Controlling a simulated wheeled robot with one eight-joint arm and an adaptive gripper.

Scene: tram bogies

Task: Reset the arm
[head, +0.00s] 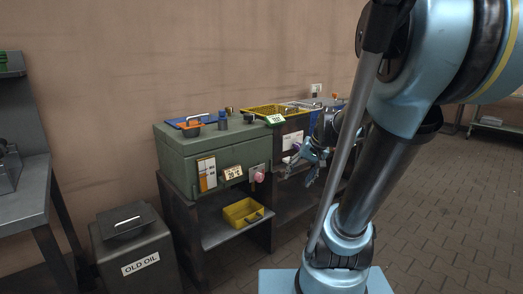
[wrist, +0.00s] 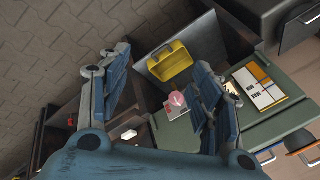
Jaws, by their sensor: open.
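My gripper (head: 312,158) is open and empty in front of the bench, near the right end of the green cabinet (head: 179,157). In the wrist view its two blue-grey fingers (wrist: 160,100) stand wide apart, with nothing between them in contact. My blue arm fills the right side of the head view and hides part of the bench behind it. A pink knob (head: 260,176) on the cabinet front shows between the fingers in the wrist view (wrist: 177,100).
A yellow bin (head: 240,213) sits on the shelf below. A yellow basket (head: 276,110) stands on the bench top. An old oil bin (head: 137,255) stands at the left, beside a grey table (head: 25,203). The paved floor at right is mostly open.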

